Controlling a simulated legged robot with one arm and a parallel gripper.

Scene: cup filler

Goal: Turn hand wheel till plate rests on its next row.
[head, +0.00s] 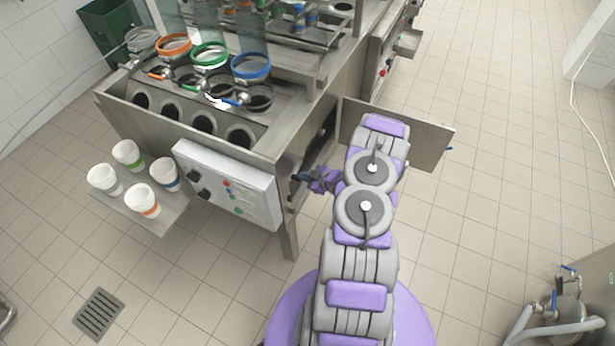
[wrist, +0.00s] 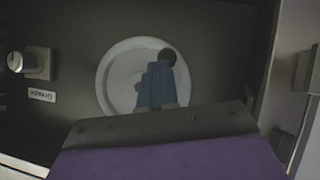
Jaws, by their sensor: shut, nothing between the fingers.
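The hand wheel (wrist: 115,78) is a pale round disc on a dark panel in the wrist view, with a dark round crank knob (wrist: 167,57) at its upper right. My gripper (wrist: 160,68) has blue fingers, shut and empty, in front of the wheel with their tips beside the knob. I cannot tell whether they touch it. The fingers hide the wheel's lower right part. In the head view my gripper (head: 300,178) reaches the open side of the steel machine, and the wheel is hidden there. The plate and its rows cannot be made out for certain.
An open metal door (head: 425,140) stands beside my arm. A control box (head: 228,185) is on the machine's front. White cups (head: 142,200) stand on a low shelf. In the wrist view a small knob (wrist: 36,63) sits above a label (wrist: 42,95).

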